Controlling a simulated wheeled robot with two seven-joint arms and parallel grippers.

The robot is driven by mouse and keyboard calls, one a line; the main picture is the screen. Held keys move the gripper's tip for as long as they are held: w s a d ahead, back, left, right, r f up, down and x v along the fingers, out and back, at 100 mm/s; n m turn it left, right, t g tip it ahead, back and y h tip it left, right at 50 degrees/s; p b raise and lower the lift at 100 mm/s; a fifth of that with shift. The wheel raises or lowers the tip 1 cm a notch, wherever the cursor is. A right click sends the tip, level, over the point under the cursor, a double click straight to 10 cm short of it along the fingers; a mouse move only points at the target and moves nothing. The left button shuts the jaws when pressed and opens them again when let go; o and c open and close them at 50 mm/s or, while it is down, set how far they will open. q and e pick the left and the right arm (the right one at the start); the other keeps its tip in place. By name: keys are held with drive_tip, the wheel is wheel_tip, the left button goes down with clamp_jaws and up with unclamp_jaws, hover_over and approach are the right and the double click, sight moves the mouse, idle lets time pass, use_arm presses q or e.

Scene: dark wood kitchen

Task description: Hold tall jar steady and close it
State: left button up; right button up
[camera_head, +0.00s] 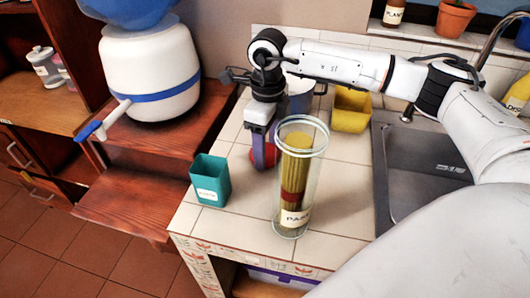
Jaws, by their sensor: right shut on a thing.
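The tall jar (290,218) is clear glass and stands upright on the tiled counter, with yellow pasta and a white label showing. I see no opaque cover on its top. My right gripper (263,158) points down just behind and left of the jar. It is shut on a red object (272,156), which is mostly hidden by the fingers and the jar; I cannot tell what it is. My left gripper is not in view.
A teal box (210,182) stands near the counter's left edge. A yellow container (352,109) is behind the jar, beside the sink (425,180). A white dispenser (150,75) with a tap stands on the wooden steps. Tiles in front of the teal box are clear.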

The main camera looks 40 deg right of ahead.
sight(267, 153)
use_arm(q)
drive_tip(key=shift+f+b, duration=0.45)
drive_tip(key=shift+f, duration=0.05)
use_arm(e)
wheel_tip(267, 153, up, 10)
